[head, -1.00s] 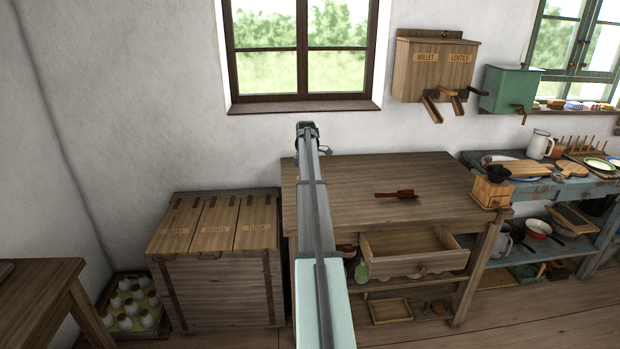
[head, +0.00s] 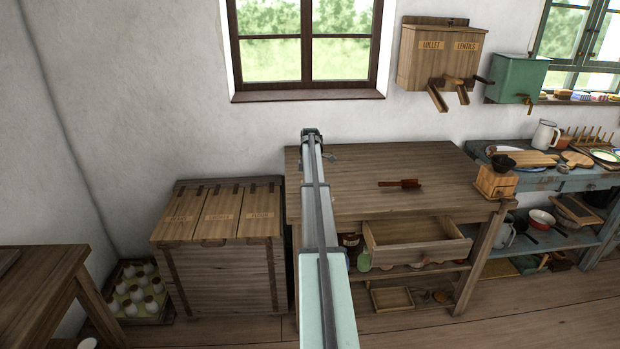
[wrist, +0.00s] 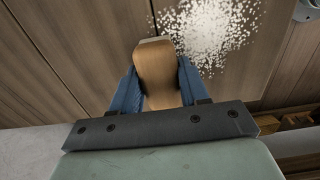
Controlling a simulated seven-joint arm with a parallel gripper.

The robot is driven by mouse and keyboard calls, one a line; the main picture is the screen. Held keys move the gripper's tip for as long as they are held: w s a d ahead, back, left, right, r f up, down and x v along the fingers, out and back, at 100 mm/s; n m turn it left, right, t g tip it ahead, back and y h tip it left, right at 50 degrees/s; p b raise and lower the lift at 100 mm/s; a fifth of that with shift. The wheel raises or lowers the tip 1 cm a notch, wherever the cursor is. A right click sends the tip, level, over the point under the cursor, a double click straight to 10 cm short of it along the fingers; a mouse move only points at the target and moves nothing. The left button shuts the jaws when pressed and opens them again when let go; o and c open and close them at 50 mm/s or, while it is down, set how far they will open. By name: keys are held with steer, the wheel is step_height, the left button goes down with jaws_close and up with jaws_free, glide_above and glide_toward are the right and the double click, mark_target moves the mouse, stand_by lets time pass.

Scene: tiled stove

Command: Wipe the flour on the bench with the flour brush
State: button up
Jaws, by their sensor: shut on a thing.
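The flour brush (wrist: 157,72) is a tan wooden piece with a rounded body, held in my gripper (wrist: 158,88). The blue fingers of my gripper are closed on both sides of it. The flour (wrist: 208,30) is a white speckled patch on the wooden bench, just beyond and to the right of the brush in the wrist view. I cannot tell whether the brush's tip touches the bench. In the head view the bench (head: 430,160) stands below the window, and my arm crosses its left end. The brush and flour are not discernible there.
A small reddish-brown wooden tool (head: 400,184) lies on the bench. A wooden grinder-like box (head: 495,182) stands at its right front corner. An open drawer (head: 415,250) juts out in front. A lidded chest (head: 220,240) stands to the left. The bench's middle is mostly clear.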

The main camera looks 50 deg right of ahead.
steer(key=shift+s+a+f, duration=0.4)
steer(key=shift+s+a, duration=0.2)
steer(key=shift+c, duration=0.4)
steer(key=shift+s+a, duration=3.45)
steer(key=shift+s, duration=0.05)
steer(key=shift+s+d, duration=0.2)
steer(key=shift+d, duration=0.1)
steer(key=shift+w+d, duration=0.35)
steer(key=shift+d, duration=0.55)
steer(key=shift+w+d, duration=3.45)
steer(key=shift+w, duration=0.05)
steer(key=shift+s+d, duration=0.45)
steer(key=shift+s, duration=0.1)
steer(key=shift+s+a, duration=4.05)
steer(key=shift+s+d, duration=0.5)
steer(key=shift+d, duration=0.05)
steer(key=shift+w+d, duration=4.05)
steer(key=shift+s+d, duration=0.45)
steer(key=shift+s, duration=0.05)
steer(key=shift+s+a, duration=3.95)
steer(key=shift+s, duration=0.1)
step_height(320, 180, up, 8)
